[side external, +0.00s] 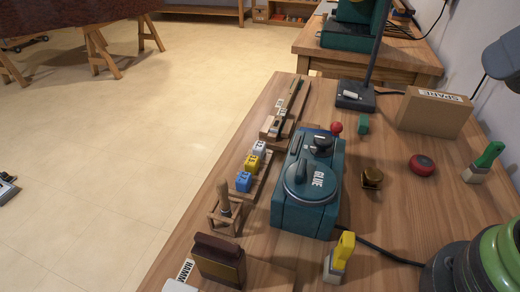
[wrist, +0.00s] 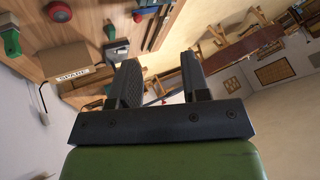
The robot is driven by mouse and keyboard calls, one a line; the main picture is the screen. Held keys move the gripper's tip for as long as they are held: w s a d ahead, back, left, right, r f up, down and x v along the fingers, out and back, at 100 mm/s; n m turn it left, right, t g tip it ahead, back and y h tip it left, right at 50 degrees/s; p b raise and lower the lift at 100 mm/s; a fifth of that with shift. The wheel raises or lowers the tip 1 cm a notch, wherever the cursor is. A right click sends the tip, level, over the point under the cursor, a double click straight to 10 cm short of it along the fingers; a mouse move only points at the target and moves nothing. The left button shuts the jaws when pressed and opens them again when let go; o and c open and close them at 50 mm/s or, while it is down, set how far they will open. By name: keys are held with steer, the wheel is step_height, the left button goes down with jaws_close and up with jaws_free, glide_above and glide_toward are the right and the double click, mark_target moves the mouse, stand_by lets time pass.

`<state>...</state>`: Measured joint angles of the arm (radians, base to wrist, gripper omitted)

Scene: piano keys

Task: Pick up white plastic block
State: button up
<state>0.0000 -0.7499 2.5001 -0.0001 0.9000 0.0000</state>
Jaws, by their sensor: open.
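A small white block (side external: 260,147) with dark markings sits in a wooden holder on the left edge of the bench in the side view. A yellow block (side external: 251,163) and a blue block (side external: 243,181) stand in the same row, nearer the camera. My gripper (wrist: 158,62) shows in the wrist view with its two dark fingers apart and nothing between them. It faces out over the room, away from the blocks. The gripper does not show in the side view, and I cannot make out the white block in the wrist view.
A teal machine (side external: 310,184) with a red-knobbed lever stands right beside the block row. A wooden stand with a handled tool (side external: 224,208) is in front of the row. A cardboard box (side external: 434,111), red disc (side external: 422,164) and brushes are to the right.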

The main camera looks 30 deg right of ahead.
stand_by(0.3)
steer(key=shift+o, duration=1.4)
